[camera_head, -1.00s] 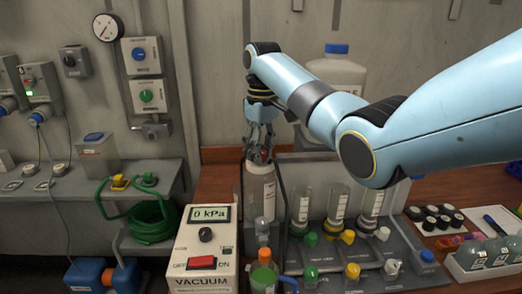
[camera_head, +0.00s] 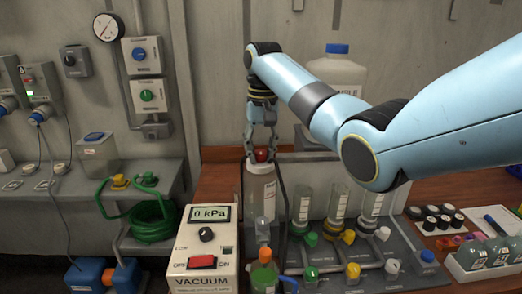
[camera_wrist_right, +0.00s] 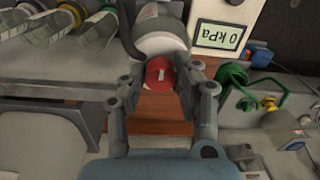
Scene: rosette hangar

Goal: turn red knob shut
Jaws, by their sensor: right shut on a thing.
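The red knob (camera_head: 263,155) sits at the top of a pale bottle (camera_head: 261,190) behind the vacuum box. In the right wrist view the red knob (camera_wrist_right: 160,74) shows a white mark on its face, with the white end of the bottle (camera_wrist_right: 160,35) beyond it. My right gripper (camera_head: 262,150) reaches down from above with a finger on each side of the knob. In the right wrist view the right gripper (camera_wrist_right: 162,88) is shut on the knob. My left gripper is not in view.
A manifold (camera_head: 340,262) with coloured taps and clear columns stands close on the right. A white jug (camera_head: 338,70) with a blue cap stands behind my right arm.

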